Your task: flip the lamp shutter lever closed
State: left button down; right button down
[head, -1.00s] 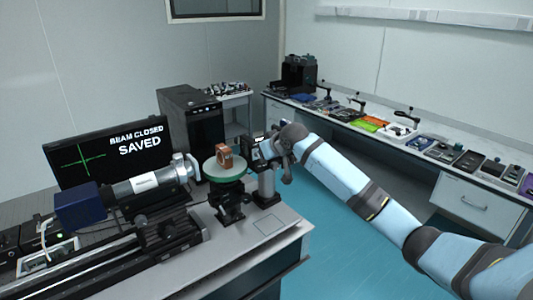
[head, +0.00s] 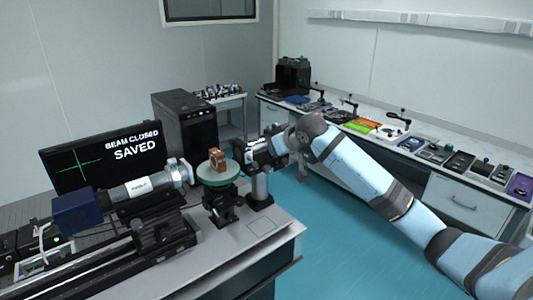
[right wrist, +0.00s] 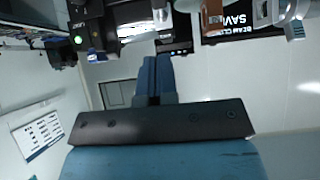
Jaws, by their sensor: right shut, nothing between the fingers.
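A monitor (head: 110,156) reads "BEAM CLOSED SAVED". My left gripper is not in view.
A copper-coloured block (head: 217,158) sits on a round green-edged stage (head: 217,174) just left of the lamp post. A silver cylinder (head: 135,192) lies further left. A black computer tower (head: 186,122) stands behind. Blue floor (head: 340,235) is clear on the right.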

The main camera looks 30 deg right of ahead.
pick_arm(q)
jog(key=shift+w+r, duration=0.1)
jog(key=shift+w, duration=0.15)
pick_arm(e)
jog(key=shift+v, duration=1.2)
jog(key=shift+f, duration=0.15)
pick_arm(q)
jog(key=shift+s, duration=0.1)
pick_arm(e)
jog(key=shift+s, duration=0.1)
